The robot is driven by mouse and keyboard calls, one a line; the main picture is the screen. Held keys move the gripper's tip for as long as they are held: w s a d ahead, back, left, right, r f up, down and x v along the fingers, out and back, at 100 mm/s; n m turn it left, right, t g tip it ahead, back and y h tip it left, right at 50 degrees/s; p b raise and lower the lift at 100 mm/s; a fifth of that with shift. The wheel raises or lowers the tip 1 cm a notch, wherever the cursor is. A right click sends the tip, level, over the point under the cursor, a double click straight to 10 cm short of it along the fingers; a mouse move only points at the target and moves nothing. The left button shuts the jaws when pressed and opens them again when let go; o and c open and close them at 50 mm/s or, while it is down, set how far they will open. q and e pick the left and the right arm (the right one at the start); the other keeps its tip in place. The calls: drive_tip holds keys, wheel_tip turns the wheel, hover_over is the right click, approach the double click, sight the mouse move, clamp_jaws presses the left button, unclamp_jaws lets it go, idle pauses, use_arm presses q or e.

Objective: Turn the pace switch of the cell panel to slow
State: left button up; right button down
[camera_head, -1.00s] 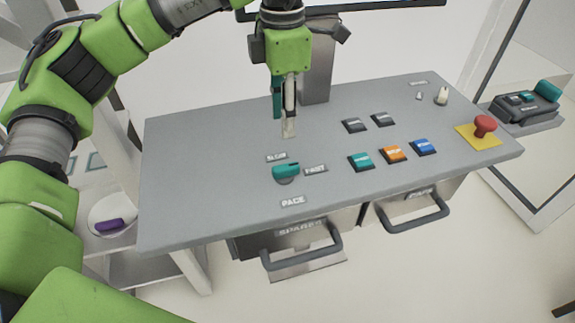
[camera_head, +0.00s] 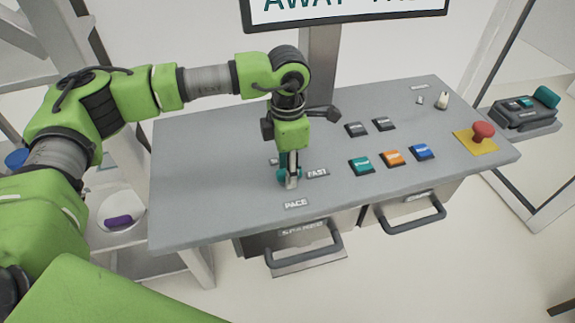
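The cell panel (camera_head: 215,190) is a grey sloping desk. Its teal pace switch (camera_head: 282,177) sits near the front edge, above the PACE label (camera_head: 296,203). My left gripper (camera_head: 290,181) points down right at the switch, its fingers overlapping it. Teal shows on both sides of the near finger. The fingers hide most of the switch, so I cannot tell where it points or whether they grip it. The FAST label (camera_head: 317,173) shows to the right. The SLOW label is mostly hidden behind the gripper. My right gripper is not in view.
Right of the switch are teal (camera_head: 361,166), orange (camera_head: 393,158) and blue (camera_head: 422,152) buttons. A red mushroom button (camera_head: 482,131) stands on a yellow plate. Drawers with handles (camera_head: 305,252) are below the desk. A sign on a post (camera_head: 320,65) rises behind.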

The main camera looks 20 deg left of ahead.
use_arm(q)
clamp_jaws()
drive_tip(key=shift+w, duration=0.1)
